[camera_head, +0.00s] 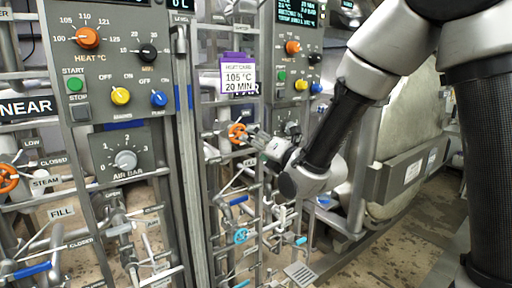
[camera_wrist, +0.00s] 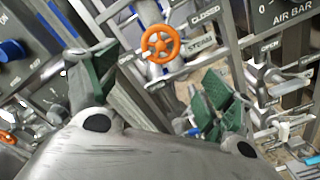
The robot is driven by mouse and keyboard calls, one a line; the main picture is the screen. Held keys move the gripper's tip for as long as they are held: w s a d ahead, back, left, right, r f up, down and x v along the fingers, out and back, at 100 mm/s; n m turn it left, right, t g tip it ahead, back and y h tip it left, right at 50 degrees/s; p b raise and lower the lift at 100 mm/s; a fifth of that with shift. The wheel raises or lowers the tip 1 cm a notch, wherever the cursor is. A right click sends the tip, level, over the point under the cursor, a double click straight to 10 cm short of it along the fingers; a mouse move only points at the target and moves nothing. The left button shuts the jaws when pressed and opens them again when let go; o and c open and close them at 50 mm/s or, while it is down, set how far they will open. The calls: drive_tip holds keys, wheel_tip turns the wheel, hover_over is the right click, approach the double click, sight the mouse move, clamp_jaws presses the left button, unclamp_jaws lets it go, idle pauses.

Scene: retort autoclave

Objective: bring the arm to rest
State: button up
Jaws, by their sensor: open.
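My arm reaches down from the upper right in the head view, and my gripper (camera_head: 256,138) is at the far panel, close by an orange handwheel (camera_head: 237,133). In the wrist view my gripper (camera_wrist: 155,88) has its two green-padded fingers spread wide, with nothing between them. An orange handwheel (camera_wrist: 160,43) beside the STEAM and CLOSED labels shows beyond the gap between the fingertips, and it looks clear of them. In the head view I cannot tell whether a fingertip touches the wheel there.
Pipes and levers crowd around the gripper. A purple-topped card (camera_head: 237,76) reading 105 °C, 20 MIN hangs above it. The near control panel (camera_head: 126,132) stands left, a blue handwheel (camera_head: 240,236) below. A large metal vessel (camera_head: 408,130) stands behind my arm. Some floor (camera_head: 390,262) is bare at lower right.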

drive_tip(key=s+d+f+m+g+h, duration=0.25)
drive_tip(key=f+m+g, duration=0.25)
drive_tip(key=f+m, duration=0.6)
drive_tip(key=s+d+f+m+g+h, duration=0.4)
drive_tip(key=s+d+m, duration=0.2)
drive_tip(key=s, duration=0.1)
drive_tip(key=s+d+r+m+h, duration=0.1)
drive_tip(key=s+d+r+m, duration=0.3)
drive_tip(key=s+d, duration=0.3)
drive_tip(key=s+d+r+m+g+h, duration=0.1)
drive_tip(key=s+d+r+m, duration=0.3)
drive_tip(key=s+d+m, duration=0.3)
drive_tip(key=s+d+r+m+h, duration=0.1)
drive_tip(key=s+d+r+m, duration=0.3)
drive_tip(key=d, duration=0.7)
drive_tip(key=s+m, duration=0.1)
drive_tip(key=s, duration=0.1)
drive_tip(key=shift+s+r+m+g, duration=0.3)
drive_tip(key=shift+s+r+m, duration=0.05)
drive_tip(key=shift+s+m, duration=0.05)
